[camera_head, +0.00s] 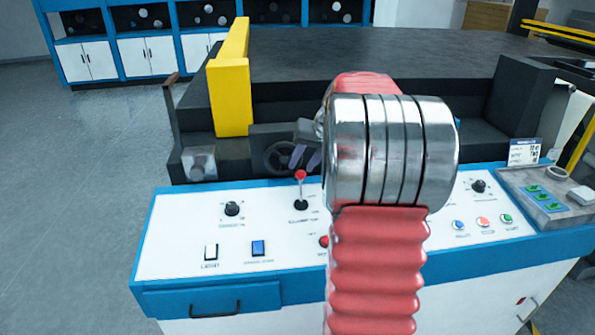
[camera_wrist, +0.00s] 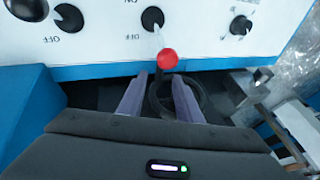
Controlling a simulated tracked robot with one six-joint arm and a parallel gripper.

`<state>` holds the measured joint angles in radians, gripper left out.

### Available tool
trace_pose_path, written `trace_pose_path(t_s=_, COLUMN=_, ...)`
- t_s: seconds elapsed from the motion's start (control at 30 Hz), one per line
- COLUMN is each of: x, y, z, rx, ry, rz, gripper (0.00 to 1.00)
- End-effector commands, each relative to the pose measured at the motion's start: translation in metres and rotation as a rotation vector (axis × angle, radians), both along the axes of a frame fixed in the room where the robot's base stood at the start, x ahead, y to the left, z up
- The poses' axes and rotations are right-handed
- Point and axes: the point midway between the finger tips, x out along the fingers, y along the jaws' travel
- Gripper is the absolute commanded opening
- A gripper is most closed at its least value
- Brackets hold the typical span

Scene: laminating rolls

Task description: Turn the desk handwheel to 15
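The desk handwheel (camera_head: 279,157) is a dark round wheel on the front of the black machine bed, behind the white console. In the wrist view the dark wheel rim (camera_wrist: 202,94) shows behind and between my fingers. My gripper (camera_head: 302,164) has two purple-grey fingers just right of the wheel in the head view. In the wrist view my gripper (camera_wrist: 160,79) is open, its fingers apart. I cannot tell whether they touch the rim. No scale or number on the wheel is readable.
A red-knobbed lever (camera_head: 300,176) stands on the console close to my fingers; its red ball (camera_wrist: 168,59) shows just beyond the fingertips. The console (camera_head: 180,237) carries knobs, switches and buttons. A yellow post (camera_head: 231,97) rises left of the wheel. Open floor lies left.

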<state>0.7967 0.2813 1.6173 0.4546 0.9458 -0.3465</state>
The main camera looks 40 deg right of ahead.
Motion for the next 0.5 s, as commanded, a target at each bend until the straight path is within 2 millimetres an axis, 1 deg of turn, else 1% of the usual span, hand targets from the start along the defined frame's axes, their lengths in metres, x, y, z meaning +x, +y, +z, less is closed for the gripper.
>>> trace_pose_path(t_s=0.03, x=0.004, y=0.001, z=-0.008, rx=0.002, ry=0.002, rz=0.001, gripper=0.32)
trace_pose_path(t_s=0.2, x=0.014, y=0.001, z=-0.027, rx=0.001, ry=0.002, rz=0.001, gripper=0.32)
trace_pose_path(t_s=0.33, x=0.019, y=0.001, z=-0.034, rx=-0.001, ry=0.001, rz=0.001, gripper=0.32)
trace_pose_path(t_s=0.5, x=0.020, y=0.001, z=-0.037, rx=-0.001, ry=0.001, rz=0.001, gripper=0.32)
